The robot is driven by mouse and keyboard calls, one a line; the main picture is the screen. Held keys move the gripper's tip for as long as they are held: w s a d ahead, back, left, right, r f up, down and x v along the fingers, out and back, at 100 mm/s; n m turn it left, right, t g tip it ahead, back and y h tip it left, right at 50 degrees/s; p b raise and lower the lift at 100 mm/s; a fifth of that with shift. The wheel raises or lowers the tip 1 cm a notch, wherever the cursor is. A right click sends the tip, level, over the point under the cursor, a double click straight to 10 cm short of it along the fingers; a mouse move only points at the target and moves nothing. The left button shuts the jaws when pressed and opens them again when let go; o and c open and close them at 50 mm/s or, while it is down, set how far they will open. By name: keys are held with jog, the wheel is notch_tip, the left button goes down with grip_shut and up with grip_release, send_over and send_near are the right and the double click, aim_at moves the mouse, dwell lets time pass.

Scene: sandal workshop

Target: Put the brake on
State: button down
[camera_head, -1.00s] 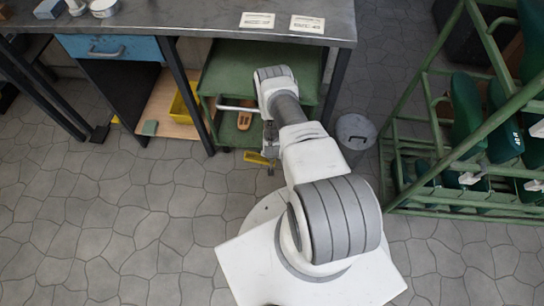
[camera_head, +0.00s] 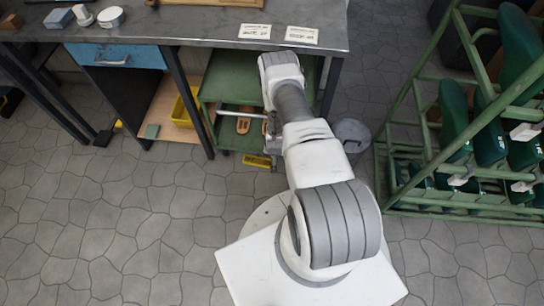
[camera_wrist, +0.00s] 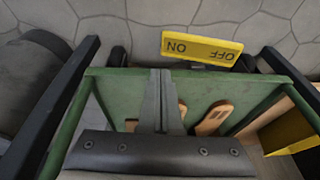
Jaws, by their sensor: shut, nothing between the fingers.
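The brake is a yellow pedal bar (camera_wrist: 202,47) marked ON and OFF, low on the near end of a green cart (camera_wrist: 125,92) between two dark wheels. In the wrist view ON is on the left and OFF on the right; I cannot tell which side is pressed. The pedal (camera_head: 257,161) and cart (camera_head: 222,68) also show in the head view, under the bench. My gripper (camera_wrist: 161,74) is shut and empty, in front of the cart's green panel and apart from the pedal in the picture. In the head view my gripper (camera_head: 272,138) is partly hidden by my arm.
Sandal soles (camera_wrist: 213,118) lie in the cart. The bench (camera_head: 190,30) stands over it, with dark legs either side. A round grey bin (camera_head: 351,133) is to the right, then a green rack (camera_head: 460,200). A yellow crate (camera_head: 184,108) is left. The floor at left is open.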

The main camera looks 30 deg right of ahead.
jog(key=r, duration=0.1)
jog(key=s+r+p, duration=0.1)
jog(key=r, duration=0.1)
jog(key=s+r, duration=0.1)
jog(key=r, duration=0.1)
jog(key=shift+s+d+r+p, duration=0.15)
jog(key=shift+s+d+p, duration=0.15)
jog(key=shift+p, duration=0.1)
